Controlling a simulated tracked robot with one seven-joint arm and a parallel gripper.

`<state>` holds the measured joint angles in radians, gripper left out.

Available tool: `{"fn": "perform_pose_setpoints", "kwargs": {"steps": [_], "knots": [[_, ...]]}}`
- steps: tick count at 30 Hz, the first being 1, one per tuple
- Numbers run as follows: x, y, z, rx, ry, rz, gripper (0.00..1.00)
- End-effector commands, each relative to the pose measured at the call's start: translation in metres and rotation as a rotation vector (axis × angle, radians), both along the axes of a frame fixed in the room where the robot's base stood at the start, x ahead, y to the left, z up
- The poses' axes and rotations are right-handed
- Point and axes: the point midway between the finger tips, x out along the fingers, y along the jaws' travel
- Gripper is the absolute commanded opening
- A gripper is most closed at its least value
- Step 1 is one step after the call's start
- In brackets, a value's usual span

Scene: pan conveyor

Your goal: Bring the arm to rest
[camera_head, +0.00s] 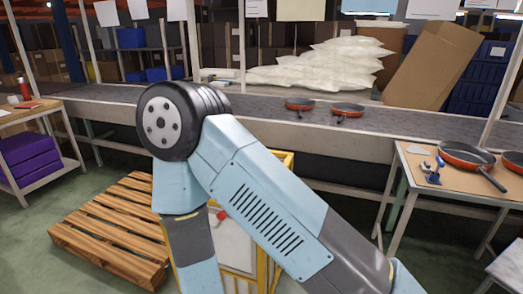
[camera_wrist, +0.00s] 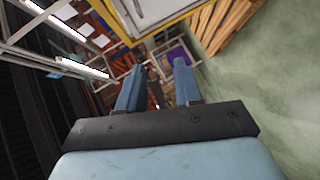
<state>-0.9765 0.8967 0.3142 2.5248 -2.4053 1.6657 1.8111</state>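My arm crosses the middle of the head view, with its blue and grey links in front of the conveyor. My gripper is out of sight in the head view. In the wrist view my gripper (camera_wrist: 158,85) shows two blue fingers apart with a clear gap between them. It looks empty, and no object touches the fingers.
The conveyor (camera_head: 260,108) carries two orange pans (camera_head: 348,109). A table at right (camera_head: 408,160) holds another orange pan (camera_head: 466,154). A wooden pallet (camera_head: 110,228) lies on the floor at left. A yellow-framed cabinet (camera_head: 238,238) stands behind my arm.

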Motion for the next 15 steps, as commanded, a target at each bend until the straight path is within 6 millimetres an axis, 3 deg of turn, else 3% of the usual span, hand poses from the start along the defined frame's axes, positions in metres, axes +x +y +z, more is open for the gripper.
{"fn": "perform_pose_setpoints", "kwargs": {"steps": [8, 15], "knots": [[0.035, -0.022, 0.029, -0.054, -0.06, -0.123, 0.35], [0.069, -0.054, 0.061, -0.117, -0.108, -0.27, 0.35]]}}
